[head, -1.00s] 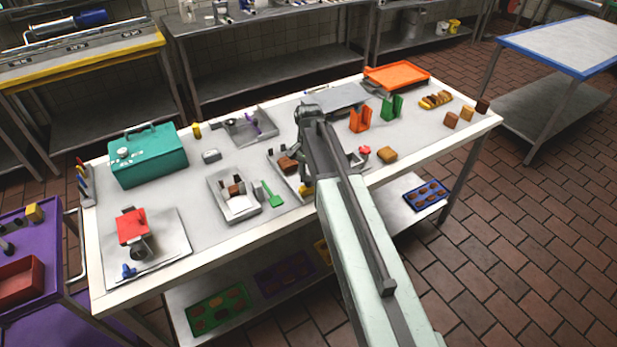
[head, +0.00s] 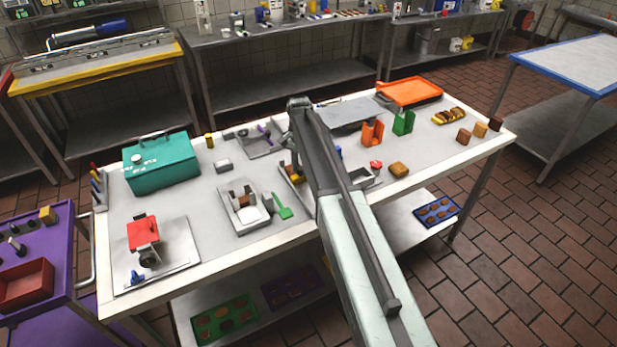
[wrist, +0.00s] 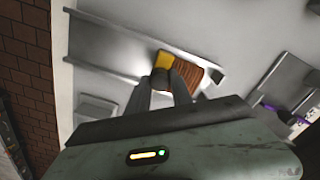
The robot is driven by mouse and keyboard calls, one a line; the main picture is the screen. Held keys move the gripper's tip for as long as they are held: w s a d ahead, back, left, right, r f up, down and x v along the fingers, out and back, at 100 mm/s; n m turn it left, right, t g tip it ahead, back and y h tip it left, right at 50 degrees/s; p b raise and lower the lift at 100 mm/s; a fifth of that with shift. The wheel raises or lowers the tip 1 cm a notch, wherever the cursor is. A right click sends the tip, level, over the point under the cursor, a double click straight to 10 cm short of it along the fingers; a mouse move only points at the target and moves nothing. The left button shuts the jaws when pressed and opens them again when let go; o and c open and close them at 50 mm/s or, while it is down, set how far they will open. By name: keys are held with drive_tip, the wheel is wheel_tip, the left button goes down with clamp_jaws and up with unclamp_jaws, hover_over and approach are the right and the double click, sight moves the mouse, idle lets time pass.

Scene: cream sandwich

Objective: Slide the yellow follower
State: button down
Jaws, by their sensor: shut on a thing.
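The yellow follower (wrist: 165,60) is a small yellow block in a long grey channel (wrist: 110,45) in the wrist view. A ribbed brown stack (wrist: 190,72) lies right beside it in the same channel. My gripper (wrist: 163,82) is shut on the follower, its two dark fingers reaching down to its near edge. In the head view, my arm covers most of the channel and the gripper tips.
A grey tray with a purple-handled tool (head: 262,140) lies behind the channel. A slicer-like tray (head: 243,205) and green scoop (head: 281,206) stand left. Orange (head: 372,133) and green (head: 403,122) holders stand right. A teal box (head: 160,165) is at the far left.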

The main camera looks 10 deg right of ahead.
drive_tip(key=shift+w+a, duration=0.25)
drive_tip(key=shift+w, duration=0.45)
drive_tip(key=shift+w+a, duration=0.2)
drive_tip(key=shift+w, duration=0.45)
drive_tip(key=c, duration=1.1)
unclamp_jaws()
wheel_tip(320, 180, up, 8)
drive_tip(key=p, duration=0.7)
drive_tip(key=shift+p, duration=0.4)
drive_tip(key=shift+f, duration=0.1)
